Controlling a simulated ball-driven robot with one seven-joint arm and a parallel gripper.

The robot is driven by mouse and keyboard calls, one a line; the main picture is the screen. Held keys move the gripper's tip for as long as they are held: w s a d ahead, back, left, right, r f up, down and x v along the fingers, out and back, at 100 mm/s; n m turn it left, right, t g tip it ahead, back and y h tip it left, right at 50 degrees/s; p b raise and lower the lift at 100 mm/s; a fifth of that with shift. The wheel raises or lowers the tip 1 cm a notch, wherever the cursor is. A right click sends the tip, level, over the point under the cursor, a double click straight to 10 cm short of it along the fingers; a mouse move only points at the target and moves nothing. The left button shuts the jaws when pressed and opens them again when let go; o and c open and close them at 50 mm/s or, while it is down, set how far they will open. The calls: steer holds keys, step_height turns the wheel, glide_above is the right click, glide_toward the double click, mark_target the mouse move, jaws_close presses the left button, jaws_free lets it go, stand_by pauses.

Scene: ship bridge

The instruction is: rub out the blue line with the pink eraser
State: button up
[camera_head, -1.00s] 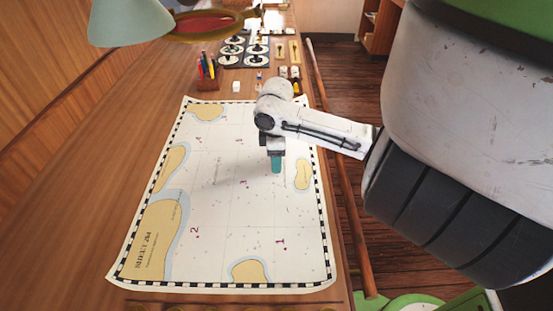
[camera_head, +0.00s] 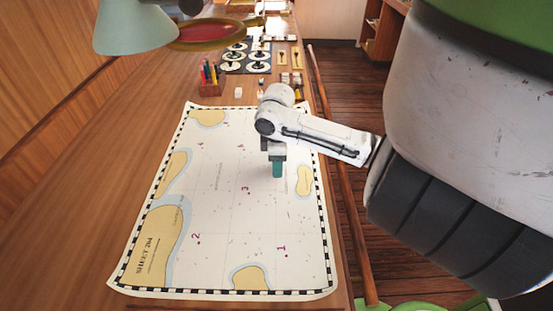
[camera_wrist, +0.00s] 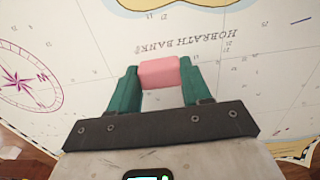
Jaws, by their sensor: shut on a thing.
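My gripper (camera_head: 278,170) is over the right middle part of the paper chart (camera_head: 225,215), with its green fingers pointing down. In the wrist view, the fingers are shut on the pink eraser (camera_wrist: 159,72), which sits between their tips. The eraser is hidden in the head view. A short dark blue line (camera_wrist: 301,21) shows on the chart at the upper right of the wrist view, apart from the eraser. I cannot make out the line in the head view. I cannot tell whether the eraser touches the paper.
A lamp (camera_head: 135,25) and magnifier (camera_head: 210,35) overhang the far left. A pen holder (camera_head: 210,82), a small white block (camera_head: 238,92) and instruments (camera_head: 245,58) stand beyond the chart. The wooden table (camera_head: 120,170) is clear to the left. A rail (camera_head: 345,190) runs along the right edge.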

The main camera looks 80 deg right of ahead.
mark_target(284, 198)
steer(key=shift+a, duration=0.35)
steer(key=shift+s+a, duration=0.2)
steer(key=shift+a, duration=0.35)
steer(key=shift+s+a, duration=0.15)
steer(key=shift+a, duration=0.4)
steer(key=shift+a, duration=0.15)
steer(key=shift+s+a, duration=0.2)
steer(key=shift+a, duration=0.3)
steer(key=shift+s+a, duration=0.15)
steer(key=shift+a, duration=0.35)
steer(key=shift+s+a, duration=0.15)
steer(key=shift+a, duration=0.4)
steer(key=shift+s+a, duration=0.15)
steer(key=shift+a, duration=0.4)
steer(key=shift+a, duration=0.15)
steer(key=shift+s+a, duration=0.3)
steer(key=shift+a, duration=0.65)
